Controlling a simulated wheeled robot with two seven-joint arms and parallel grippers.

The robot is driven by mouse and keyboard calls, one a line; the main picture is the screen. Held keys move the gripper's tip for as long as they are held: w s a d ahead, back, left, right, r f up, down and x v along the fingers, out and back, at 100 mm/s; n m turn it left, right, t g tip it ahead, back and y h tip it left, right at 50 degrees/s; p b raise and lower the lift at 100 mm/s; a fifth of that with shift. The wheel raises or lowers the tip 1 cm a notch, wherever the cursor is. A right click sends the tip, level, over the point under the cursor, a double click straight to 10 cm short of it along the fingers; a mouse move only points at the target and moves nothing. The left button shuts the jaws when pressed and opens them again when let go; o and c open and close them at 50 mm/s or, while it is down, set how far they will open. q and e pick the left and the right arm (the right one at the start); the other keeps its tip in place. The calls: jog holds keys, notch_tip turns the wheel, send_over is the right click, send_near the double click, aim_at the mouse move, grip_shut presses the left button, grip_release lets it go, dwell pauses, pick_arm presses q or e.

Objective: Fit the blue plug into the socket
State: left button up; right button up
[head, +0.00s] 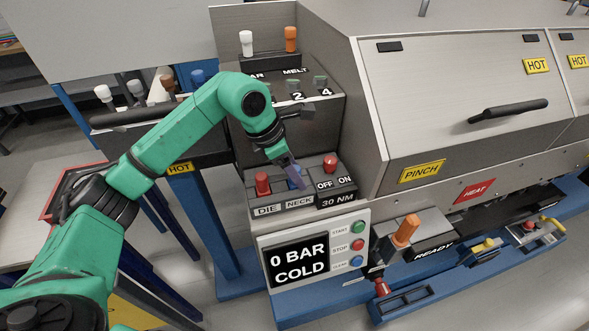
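A blue plug (297,183) shows at the NECK position of the DIE/NECK socket block (284,203), partly hidden by my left gripper's fingers. My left gripper (291,177) points down at it from above, with its fingertips at the plug. The fingers overlap in this view, so I cannot tell whether they are closed on it. I also cannot tell how deep the plug sits in the socket. A red plug (262,183) stands upright at the DIE position beside it. My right gripper is not in view.
A red knob (330,164) stands on the OFF/ON block just right. White (246,43) and orange (291,39) plugs stand on the upper block behind. The display (300,263) reads 0 BAR COLD.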

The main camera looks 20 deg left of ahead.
pick_arm(q)
jog(key=b+v, duration=0.2)
jog(key=v, duration=1.2)
jog(key=shift+r, duration=0.25)
jog(key=shift+a, duration=0.15)
